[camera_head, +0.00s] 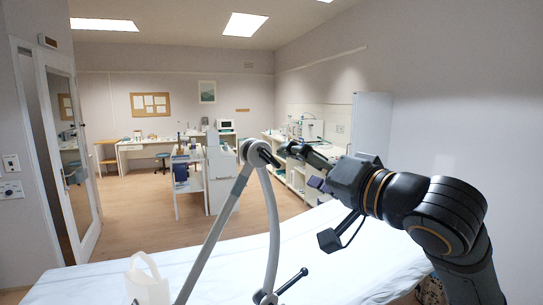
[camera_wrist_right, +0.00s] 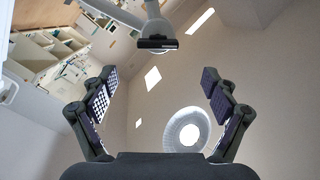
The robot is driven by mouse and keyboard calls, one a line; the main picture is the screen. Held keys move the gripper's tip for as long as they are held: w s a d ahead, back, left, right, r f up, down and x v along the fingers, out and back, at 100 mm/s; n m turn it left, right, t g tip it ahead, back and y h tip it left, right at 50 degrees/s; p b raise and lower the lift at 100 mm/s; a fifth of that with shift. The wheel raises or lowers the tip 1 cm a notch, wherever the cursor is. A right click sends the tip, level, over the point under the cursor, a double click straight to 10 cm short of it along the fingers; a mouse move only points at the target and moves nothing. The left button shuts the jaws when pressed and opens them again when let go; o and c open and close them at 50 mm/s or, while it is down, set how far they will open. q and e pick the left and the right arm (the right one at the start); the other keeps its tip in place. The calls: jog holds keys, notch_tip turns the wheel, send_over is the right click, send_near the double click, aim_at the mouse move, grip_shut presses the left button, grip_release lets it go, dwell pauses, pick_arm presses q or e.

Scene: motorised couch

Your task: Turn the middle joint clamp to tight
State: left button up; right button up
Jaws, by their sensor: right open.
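A grey jointed arm rises over the couch. Its middle joint clamp (camera_head: 250,151) is at the top bend, with a short black handle (camera_head: 268,155) pointing right and slightly down. My right gripper (camera_head: 302,165) is just right of this handle, its fingers spread towards it. In the right wrist view the two padded fingers stand wide apart with an empty gap (camera_wrist_right: 160,78). There the joint (camera_wrist_right: 156,28) and its black handle (camera_wrist_right: 157,44) lie beyond the fingertips, centred between them, apart from both. My left gripper is in neither view.
A lower joint (camera_head: 265,297) with a black lever (camera_head: 292,281) is near the bottom edge. Desks and a cabinet (camera_head: 370,125) stand farther back. Open floor (camera_head: 135,225) lies left.

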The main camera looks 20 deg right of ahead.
aim_at(272, 157)
jog(key=p+x, duration=0.6)
jog(key=x, duration=0.4)
jog(key=shift+d+p, duration=0.2)
jog(key=shift+p, duration=0.15)
jog(key=shift+w+a+f, duration=0.1)
jog(key=shift+w+a, duration=0.05)
jog(key=shift+w, duration=0.25)
jog(key=c, duration=1.2)
jog(key=shift+o, duration=0.2)
jog(key=n+p, duration=0.1)
jog(key=n, duration=0.2)
jog(key=shift+n, duration=0.4)
jog(key=n, duration=0.4)
jog(key=shift+s+a+n+p, duration=0.1)
jog(key=shift+n+p, duration=0.3)
jog(key=shift+n, duration=0.3)
